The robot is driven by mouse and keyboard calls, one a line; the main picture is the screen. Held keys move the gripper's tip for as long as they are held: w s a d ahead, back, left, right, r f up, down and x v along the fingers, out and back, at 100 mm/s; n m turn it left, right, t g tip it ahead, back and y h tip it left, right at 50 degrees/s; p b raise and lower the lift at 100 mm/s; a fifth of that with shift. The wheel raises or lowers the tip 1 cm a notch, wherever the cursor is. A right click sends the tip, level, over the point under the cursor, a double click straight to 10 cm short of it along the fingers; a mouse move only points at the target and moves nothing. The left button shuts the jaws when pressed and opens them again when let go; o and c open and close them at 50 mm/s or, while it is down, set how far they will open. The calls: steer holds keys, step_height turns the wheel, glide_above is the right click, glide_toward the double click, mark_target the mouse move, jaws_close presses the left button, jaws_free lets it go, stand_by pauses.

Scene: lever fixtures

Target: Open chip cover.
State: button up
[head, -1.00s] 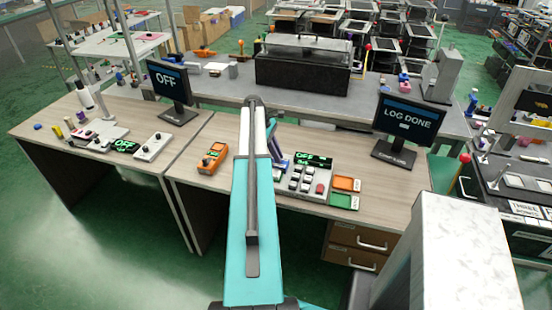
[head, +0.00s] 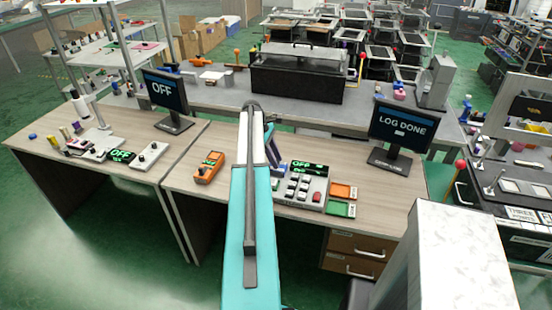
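I cannot tell for sure which thing is the chip cover. A dark box with a clear lid and a handle on top (head: 298,76) stands on the grey rear bench, and its lid looks shut. A grey panel with several buttons and a green OFF display (head: 301,186) sits on the front wooden desk. My teal arm link rises through the middle of the head view and hides part of the desk left of this panel. My gripper cannot be made out; a dark blue piece just right of the arm is too unclear to name.
An orange handheld device (head: 208,167) lies left of my arm. A monitor reading LOG DONE (head: 402,125) stands on the right and one reading OFF (head: 164,90) on the left. Orange (head: 343,191) and green (head: 340,208) trays lie beside the panel. Bare desk lies to their right.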

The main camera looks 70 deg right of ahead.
steer(key=shift+w+r+b, duration=0.3)
steer(key=shift+w+r, duration=0.05)
steer(key=shift+r, duration=0.3)
steer(key=b+v, duration=0.3)
steer(key=v, duration=0.9)
steer(key=shift+r, duration=0.25)
